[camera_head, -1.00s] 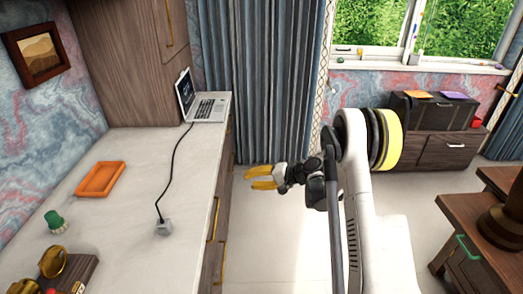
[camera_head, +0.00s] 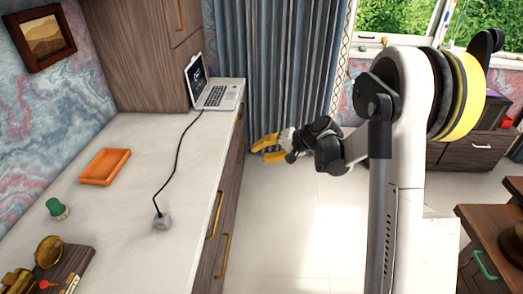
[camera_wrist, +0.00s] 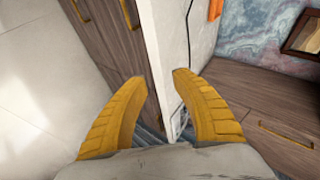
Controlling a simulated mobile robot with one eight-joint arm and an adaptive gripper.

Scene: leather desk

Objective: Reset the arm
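My gripper (camera_head: 262,150) has yellow fingers and hangs in the air to the right of the white-topped desk (camera_head: 150,150), over the pale floor. In the wrist view my gripper (camera_wrist: 159,80) is open, its two ribbed fingers apart with nothing held between them. Past the fingertips, the wrist view shows the desk's wooden side and the edge of its white top (camera_wrist: 200,30). My arm runs from the gripper to the right side of the head view and hides part of the window and the back of the room.
On the desk are an open laptop (camera_head: 213,88), an orange tray (camera_head: 105,167), a grey block with a cable (camera_head: 162,221), a green-topped item (camera_head: 57,209) and a wooden stand with brass parts (camera_head: 70,268). A dark wooden table (camera_head: 495,235) stands at right. The floor between is clear.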

